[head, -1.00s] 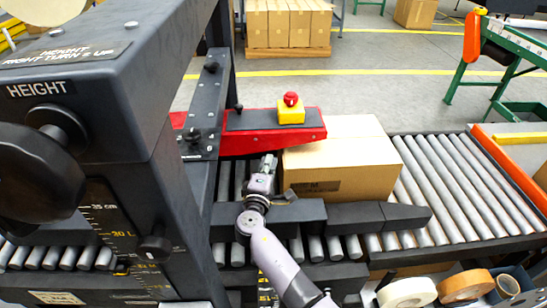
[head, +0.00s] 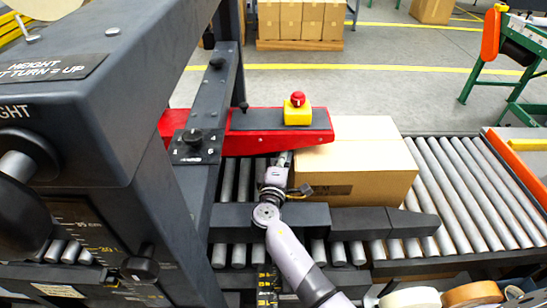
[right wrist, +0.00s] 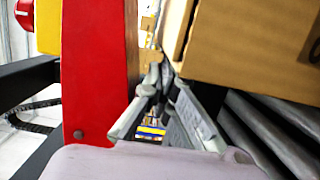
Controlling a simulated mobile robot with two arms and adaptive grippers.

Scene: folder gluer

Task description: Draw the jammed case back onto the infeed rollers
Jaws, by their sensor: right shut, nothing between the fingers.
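The case, a brown cardboard box (head: 365,165), sits on the infeed rollers (head: 470,190), between the red side guide (head: 250,143) and the black near guide (head: 325,219). My right gripper (head: 282,160) is at the left end of the case, above the rollers. In the right wrist view the gripper (right wrist: 157,75) is shut and empty, with its fingertips close beside the case (right wrist: 250,45); I cannot tell whether they touch. The red guide (right wrist: 95,70) is on the other side of the fingers. My left gripper is not in view.
A black machine frame with a height knob (head: 20,190) fills the left side. A yellow box with a red emergency button (head: 298,106) stands on the red guide. Tape rolls (head: 415,297) lie at the bottom right. The rollers right of the case are clear.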

